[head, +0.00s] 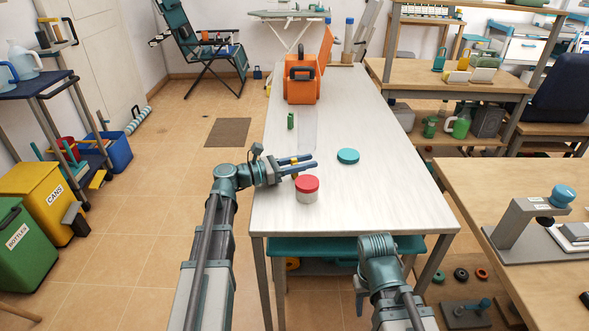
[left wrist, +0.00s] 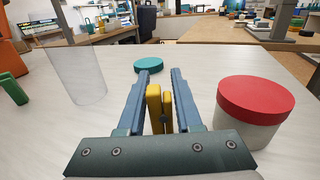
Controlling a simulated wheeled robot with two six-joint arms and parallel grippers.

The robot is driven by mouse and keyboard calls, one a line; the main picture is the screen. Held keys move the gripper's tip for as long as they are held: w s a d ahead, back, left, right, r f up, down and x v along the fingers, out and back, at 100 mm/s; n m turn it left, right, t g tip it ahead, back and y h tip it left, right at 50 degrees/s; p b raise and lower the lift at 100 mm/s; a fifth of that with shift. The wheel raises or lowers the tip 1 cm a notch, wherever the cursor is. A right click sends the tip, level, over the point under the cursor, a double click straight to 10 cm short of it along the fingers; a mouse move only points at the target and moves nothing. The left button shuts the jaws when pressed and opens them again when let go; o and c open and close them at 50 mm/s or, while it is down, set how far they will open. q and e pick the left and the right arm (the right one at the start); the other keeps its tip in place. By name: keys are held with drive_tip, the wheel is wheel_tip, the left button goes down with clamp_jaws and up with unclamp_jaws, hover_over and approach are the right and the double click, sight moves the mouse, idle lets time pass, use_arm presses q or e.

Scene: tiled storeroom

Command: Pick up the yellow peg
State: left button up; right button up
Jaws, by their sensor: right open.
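The yellow peg (left wrist: 154,108) stands between the fingers of my left gripper (left wrist: 160,90) in the left wrist view. The fingers are apart, one on each side of it, with narrow gaps that seem to show; contact is hard to judge.
A red-lidded white jar (head: 307,190) stands close to the right of my left gripper. Beyond are a teal disc (head: 348,156), a translucent upright thing (head: 307,130), a green piece (head: 291,120) and an orange case (head: 301,85). The table's right side is clear.

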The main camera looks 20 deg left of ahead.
use_arm(q)
clamp_jaws()
drive_tip(key=shift+r, duration=0.1)
wheel_tip(320, 180, up, 10)
drive_tip(key=p, duration=1)
